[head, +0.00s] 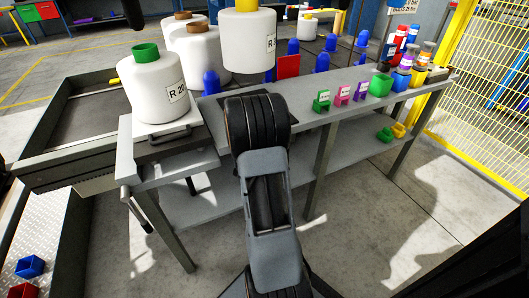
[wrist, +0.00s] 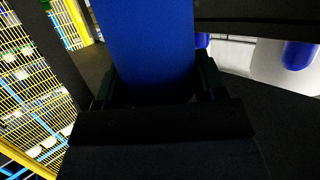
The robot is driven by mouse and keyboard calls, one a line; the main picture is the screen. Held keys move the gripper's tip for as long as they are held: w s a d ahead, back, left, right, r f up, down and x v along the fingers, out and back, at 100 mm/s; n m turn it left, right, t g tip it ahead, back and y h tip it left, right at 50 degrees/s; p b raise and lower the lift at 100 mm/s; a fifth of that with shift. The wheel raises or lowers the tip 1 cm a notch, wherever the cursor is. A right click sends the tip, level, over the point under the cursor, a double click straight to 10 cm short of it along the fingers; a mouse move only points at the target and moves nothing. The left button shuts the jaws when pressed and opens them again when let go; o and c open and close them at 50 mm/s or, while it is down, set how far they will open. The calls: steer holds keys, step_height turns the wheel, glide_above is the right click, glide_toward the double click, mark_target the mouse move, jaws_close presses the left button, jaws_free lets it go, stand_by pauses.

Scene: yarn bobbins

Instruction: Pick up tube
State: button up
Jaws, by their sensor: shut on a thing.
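A broad blue tube (wrist: 148,45) fills the upper middle of the wrist view. My gripper (wrist: 155,82) is shut on it, with one dark finger on each side. The tube's far end runs out of the picture. In the head view my arm hides the gripper's fingers, and I cannot clearly make out the held tube there.
White bobbins with a green-topped one (head: 158,88) and a yellow-topped one (head: 248,40) stand at the left and back. Blue pegs (head: 322,63) and a red card (head: 288,67) are behind my arm. Small coloured bins (head: 381,84) line the grey bench (head: 300,118). A yellow fence (head: 490,90) stands right.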

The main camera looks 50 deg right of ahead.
steer(key=f+p+v, duration=0.1)
steer(key=p+v, duration=0.5)
steer(key=v, duration=0.2)
steer(key=a+f+p+v, duration=0.1)
steer(key=f+p+v, duration=0.1)
steer(key=p+v, duration=0.5)
steer(key=shift+s+a, duration=0.65)
steer(key=shift+a, duration=0.55)
steer(key=shift+r, duration=0.1)
step_height(320, 180, up, 5)
steer(key=p, duration=0.5)
steer(key=shift+r, duration=0.2)
